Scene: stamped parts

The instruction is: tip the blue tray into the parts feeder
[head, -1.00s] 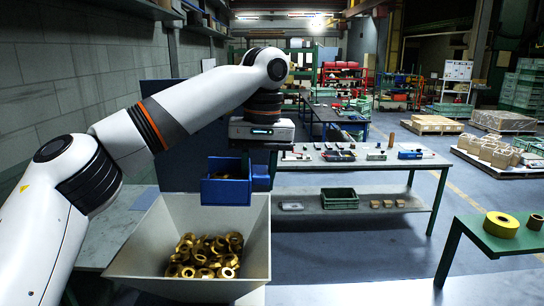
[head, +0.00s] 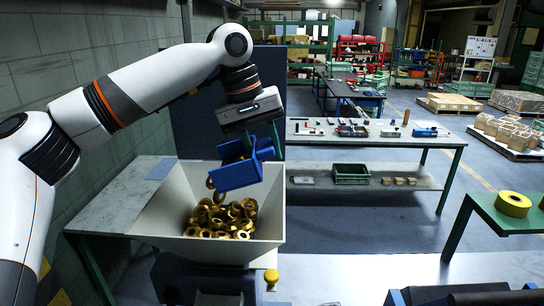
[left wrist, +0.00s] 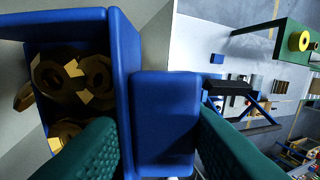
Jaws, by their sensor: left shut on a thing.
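The blue tray (head: 238,177) hangs tilted over the parts feeder, its lower end down to the left. The feeder is a pale hopper (head: 163,213) with a heap of brass rings (head: 222,218) inside. My left gripper (head: 262,140) is shut on the tray's blue handle block, which shows between the green fingers in the left wrist view (left wrist: 163,120). Several brass rings (left wrist: 78,78) are still in the tray there. One ring (head: 210,184) is at the tray's lower left edge, above the heap. My right gripper is not in view.
A grey bench (head: 108,200) stands left of the hopper. A yellow knob (head: 271,276) is at its front right. Behind to the right is a table (head: 390,137) with small parts. A green table (head: 500,222) with a yellow roll (head: 513,203) is at the far right.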

